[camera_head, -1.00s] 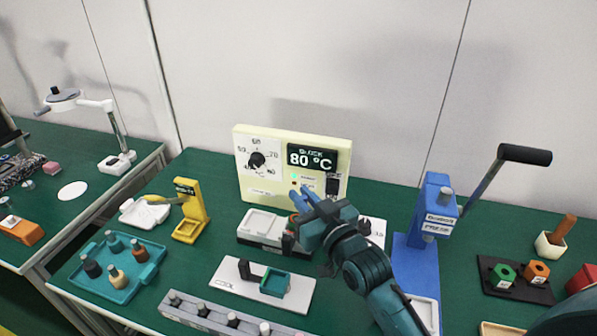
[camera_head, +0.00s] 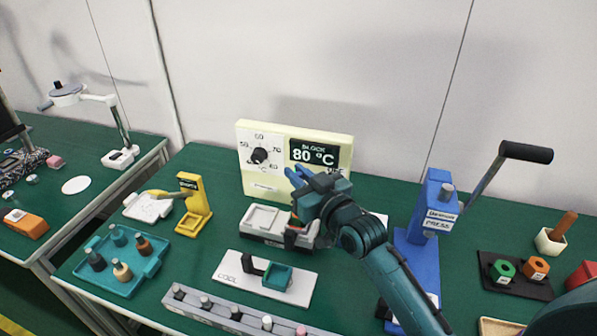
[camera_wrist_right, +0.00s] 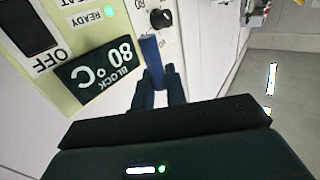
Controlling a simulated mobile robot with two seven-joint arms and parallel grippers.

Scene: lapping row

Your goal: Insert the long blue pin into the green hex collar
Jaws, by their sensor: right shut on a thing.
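The green hex collar (camera_head: 502,269) sits on a black plate (camera_head: 515,288) at the right of the bench in the head view. My right gripper (camera_head: 300,177) is in front of the cream heater panel, well left of the collar. In the right wrist view its two dark fingers (camera_wrist_right: 160,90) are shut on the long blue pin (camera_wrist_right: 152,52), whose free end sticks out beyond the fingertips. In the head view the pin is small and hard to tell from the fingers. My left gripper is not in view.
An orange hex collar (camera_head: 536,267) sits beside the green one. A blue press (camera_head: 428,225) with a raised lever stands between my right gripper and the collars. The cream heater panel (camera_head: 340,142) is close behind the gripper. A white COOL plate (camera_head: 240,270) lies in front.

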